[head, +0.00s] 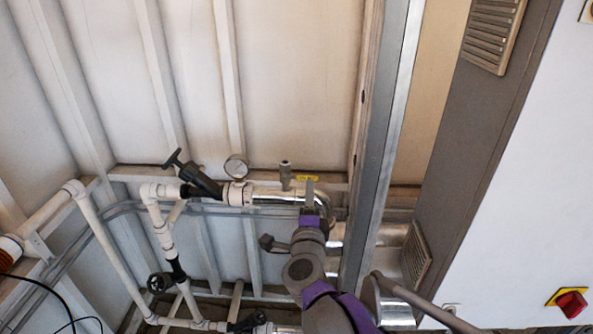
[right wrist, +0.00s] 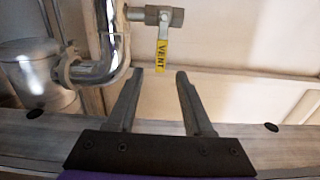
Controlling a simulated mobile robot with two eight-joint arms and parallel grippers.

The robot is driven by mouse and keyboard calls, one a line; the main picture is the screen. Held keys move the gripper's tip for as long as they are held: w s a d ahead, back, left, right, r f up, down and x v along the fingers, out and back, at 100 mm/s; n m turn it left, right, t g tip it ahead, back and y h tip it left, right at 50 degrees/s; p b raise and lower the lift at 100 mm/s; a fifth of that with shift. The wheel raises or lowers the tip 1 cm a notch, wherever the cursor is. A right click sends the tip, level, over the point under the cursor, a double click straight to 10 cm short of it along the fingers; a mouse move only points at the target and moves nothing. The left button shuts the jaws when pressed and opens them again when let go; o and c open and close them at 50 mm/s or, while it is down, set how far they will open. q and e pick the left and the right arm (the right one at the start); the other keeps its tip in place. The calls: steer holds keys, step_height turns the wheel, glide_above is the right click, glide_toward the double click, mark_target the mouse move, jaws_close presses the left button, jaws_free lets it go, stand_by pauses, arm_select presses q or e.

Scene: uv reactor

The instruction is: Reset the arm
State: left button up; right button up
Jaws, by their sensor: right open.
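My right arm (head: 325,300), grey with purple parts, reaches up from the bottom of the head view toward the pipework. My right gripper (right wrist: 161,75) is open and empty; its two fingers stand apart in the right wrist view. Just beyond the fingertips hangs a valve handle with a yellow VENT tag (right wrist: 162,52), apart from the fingers as far as I can tell. A yellow tag (head: 307,178) also shows by the pipe in the head view, close to my right gripper (head: 310,190). My left gripper is not in view.
A pressure gauge (head: 236,167) and a black-handled valve (head: 200,180) sit on the pipe to the left. A metal post (head: 383,150) rises right of my arm. A white cabinet (head: 540,200) with a red switch (head: 571,303) stands at right. A shiny pipe elbow (right wrist: 110,65) is left of the fingers.

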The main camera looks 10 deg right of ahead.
steer(key=s+a+f+n+g+y+p, duration=0.1)
steer(key=s+f+n+g+y, duration=0.2)
steer(key=s+n, duration=0.35)
steer(key=s+a+f+n+g+y, duration=0.1)
steer(key=s+a+f+n+y, duration=0.1)
steer(key=s+f+n+y, duration=0.45)
steer(key=s+d+f+n+g+h, duration=0.3)
steer(key=s+d+f+g, duration=0.1)
steer(key=s, duration=0.4)
steer(key=s+d+f+n+g+h, duration=0.3)
steer(key=s+d+f+n+g, duration=0.1)
steer(key=s+f, duration=0.3)
steer(key=shift+s+d+p, duration=0.45)
steer(key=shift+s+d, duration=0.2)
steer(key=shift+s, duration=0.2)
steer(key=shift+f, duration=0.1)
